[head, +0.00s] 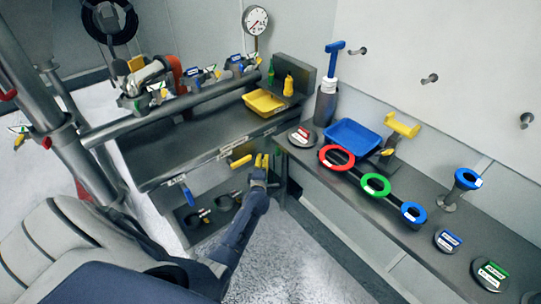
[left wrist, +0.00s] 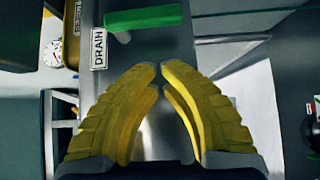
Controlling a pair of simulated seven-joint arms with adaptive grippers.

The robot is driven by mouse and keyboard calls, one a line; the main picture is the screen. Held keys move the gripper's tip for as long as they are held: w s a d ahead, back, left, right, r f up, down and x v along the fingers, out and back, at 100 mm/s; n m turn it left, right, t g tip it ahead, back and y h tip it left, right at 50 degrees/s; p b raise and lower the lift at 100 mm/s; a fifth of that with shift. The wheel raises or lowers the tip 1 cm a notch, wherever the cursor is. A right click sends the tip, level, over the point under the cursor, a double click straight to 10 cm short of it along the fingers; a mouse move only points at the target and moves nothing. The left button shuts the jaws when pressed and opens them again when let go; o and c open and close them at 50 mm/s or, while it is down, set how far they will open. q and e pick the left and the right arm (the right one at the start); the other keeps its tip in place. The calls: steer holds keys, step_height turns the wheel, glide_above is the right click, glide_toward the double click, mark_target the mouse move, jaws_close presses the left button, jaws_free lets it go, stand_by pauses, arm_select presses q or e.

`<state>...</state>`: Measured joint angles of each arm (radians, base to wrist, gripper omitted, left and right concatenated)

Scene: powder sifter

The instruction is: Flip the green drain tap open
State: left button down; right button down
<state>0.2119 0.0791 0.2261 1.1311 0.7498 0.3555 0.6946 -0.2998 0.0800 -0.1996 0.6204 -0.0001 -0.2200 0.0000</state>
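The green tap handle (left wrist: 145,17) shows in the left wrist view as a flat bar lying nearly level, just right of the white DRAIN label (left wrist: 98,48). In the head view I cannot make it out; my gripper seems to cover that spot. My left gripper (head: 262,160) is under the front edge of the grey bench. In the left wrist view its yellow fingers (left wrist: 160,70) come together at the tips, with nothing seen between them. The tips are below the green handle in the picture, apart from it. My right gripper is in neither view.
A lower shelf (head: 205,230) holds dark fittings. The right-hand bench carries red (head: 337,150), green (head: 376,178) and blue rings. The floor in front is clear.

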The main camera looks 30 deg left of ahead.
arm_select(q)
steer(key=shift+w+d, duration=0.25)
steer(key=shift+w, duration=0.8)
steer(key=shift+w+d, duration=0.25)
steer(key=shift+w, duration=0.75)
steer(key=shift+a, duration=0.15)
